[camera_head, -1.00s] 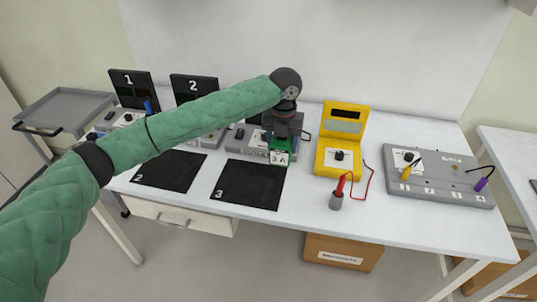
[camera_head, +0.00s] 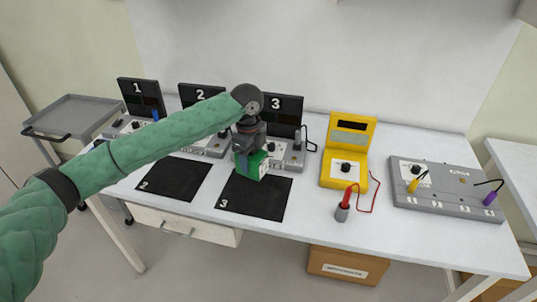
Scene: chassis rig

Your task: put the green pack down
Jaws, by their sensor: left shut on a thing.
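The green pack (camera_head: 256,169) is in my left gripper (camera_head: 246,152), which is shut on it. The pack shows below the dark gripper body, with a pale label on one side. It is at the back part of the black mat marked 3 (camera_head: 250,198), in front of station 3. I cannot tell whether its underside touches the mat. My left arm comes in from the left and passes over the mat marked 2 (camera_head: 175,179). My right gripper does not show.
Station 3's dark panel (camera_head: 284,110) and grey base (camera_head: 292,155) stand just behind the pack. A yellow meter (camera_head: 347,150), a red probe in a grey holder (camera_head: 344,207) and a grey socket box (camera_head: 447,192) stand to the right. The table's front edge is close below mat 3.

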